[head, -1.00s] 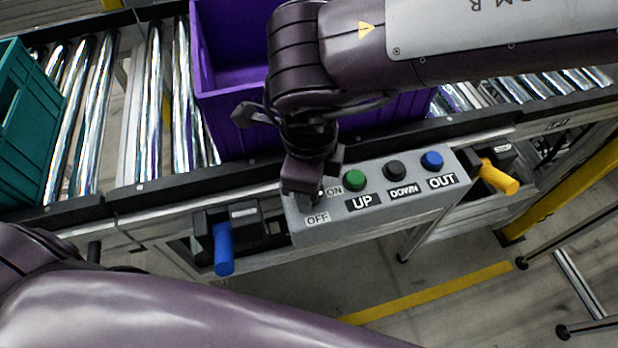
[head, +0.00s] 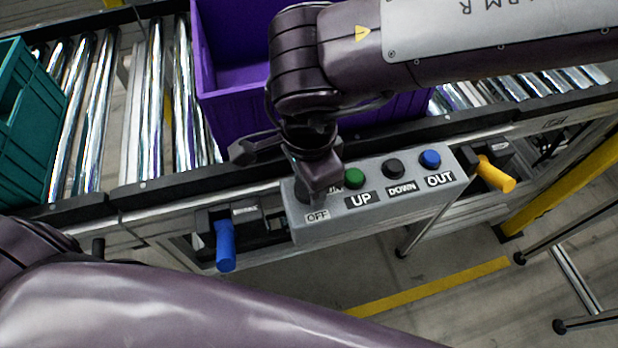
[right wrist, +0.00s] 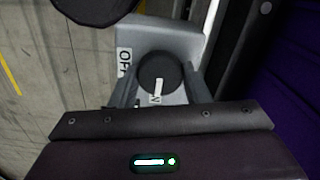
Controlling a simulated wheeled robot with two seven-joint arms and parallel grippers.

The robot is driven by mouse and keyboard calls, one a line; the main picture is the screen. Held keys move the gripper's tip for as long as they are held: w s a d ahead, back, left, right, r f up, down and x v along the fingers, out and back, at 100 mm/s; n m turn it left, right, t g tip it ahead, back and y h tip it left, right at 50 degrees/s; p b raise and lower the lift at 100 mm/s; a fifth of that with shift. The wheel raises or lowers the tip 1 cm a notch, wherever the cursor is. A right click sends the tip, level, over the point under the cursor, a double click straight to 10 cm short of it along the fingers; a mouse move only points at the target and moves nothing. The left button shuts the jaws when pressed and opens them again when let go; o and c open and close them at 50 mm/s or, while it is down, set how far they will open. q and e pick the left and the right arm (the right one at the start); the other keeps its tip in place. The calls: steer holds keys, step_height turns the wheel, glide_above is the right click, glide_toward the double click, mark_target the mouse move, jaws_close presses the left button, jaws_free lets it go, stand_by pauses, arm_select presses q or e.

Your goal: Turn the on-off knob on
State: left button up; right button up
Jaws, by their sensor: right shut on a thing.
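The on-off knob (right wrist: 160,72) is round and black with a white line, on a grey control box (head: 380,212). In the right wrist view it sits between the two fingers of my right gripper (right wrist: 160,88), which is shut on it. The white line points down toward a label of which only an N shows. The OFF label (right wrist: 124,62) is at the knob's left. In the head view my right gripper (head: 318,190) comes down over the box's left end, hiding the knob and part of the ON label. My left gripper is out of view; only its arm shows.
Right of the knob are a green UP button (head: 354,178), a black DOWN button (head: 393,168) and a blue OUT button (head: 430,159). A blue handle (head: 225,246) and a yellow handle (head: 496,174) flank the box. A purple crate (head: 222,110) stands behind.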

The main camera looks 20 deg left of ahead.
steer(key=shift+r, duration=0.1)
stand_by(0.4)
steer(key=o, duration=1)
steer(key=shift+c, duration=0.2)
step_height(320, 180, up, 8)
steer(key=shift+f, duration=0.15)
